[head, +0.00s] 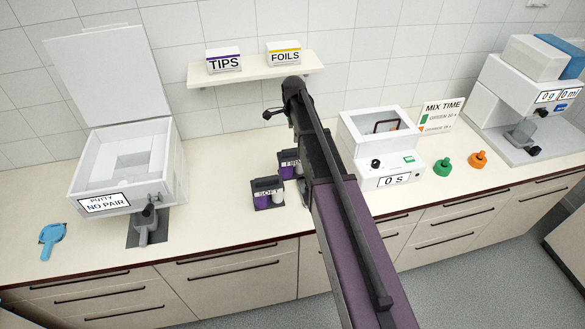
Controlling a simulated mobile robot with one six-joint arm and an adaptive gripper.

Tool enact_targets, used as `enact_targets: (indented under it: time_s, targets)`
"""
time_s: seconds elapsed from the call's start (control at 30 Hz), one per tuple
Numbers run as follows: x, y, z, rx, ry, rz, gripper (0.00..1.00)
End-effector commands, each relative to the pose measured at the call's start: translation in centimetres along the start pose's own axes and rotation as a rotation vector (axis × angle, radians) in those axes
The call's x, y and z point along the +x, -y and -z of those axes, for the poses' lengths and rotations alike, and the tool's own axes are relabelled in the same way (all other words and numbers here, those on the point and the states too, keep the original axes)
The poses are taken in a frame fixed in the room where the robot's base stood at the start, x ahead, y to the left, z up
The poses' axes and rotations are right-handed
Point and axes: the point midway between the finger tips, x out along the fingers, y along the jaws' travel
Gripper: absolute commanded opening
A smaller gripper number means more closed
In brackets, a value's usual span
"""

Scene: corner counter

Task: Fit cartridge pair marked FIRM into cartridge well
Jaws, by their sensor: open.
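The cartridge pair marked FIRM (285,157) stands in a dark holder on the counter, partly hidden behind my arm. A second pair, marked SOFT (268,193), stands in a dark holder just in front of it, with a purple and a white cartridge end showing. The cartridge well (146,214) seems to be the grey fixture at the front of the white putty unit (95,180), whose label reads PUTTY NO PAIR; its lid is up. My gripper (267,113) is small and dark at the far end of my arm, open and empty, above and behind the pairs.
A blue scoop-like tool (52,240) lies at the left. A shelf (255,72) holds TIPS and FOILS boxes. A white mixer (380,145) reading 0 s stands right of my arm, then green (443,168) and orange (478,159) caps. Counter between putty unit and pairs is clear.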

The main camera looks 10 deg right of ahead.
Motion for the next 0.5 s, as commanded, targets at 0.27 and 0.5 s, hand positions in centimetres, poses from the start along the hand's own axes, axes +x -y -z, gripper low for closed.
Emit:
enact_targets:
  time_s: [0.27, 0.5]
  targets:
    - [2.5, 0.0, 0.0, 0.0, 0.0, 0.0, 1.0]
    - [4.3, 0.0, 0.0, 0.0, 0.0, 0.0, 1.0]
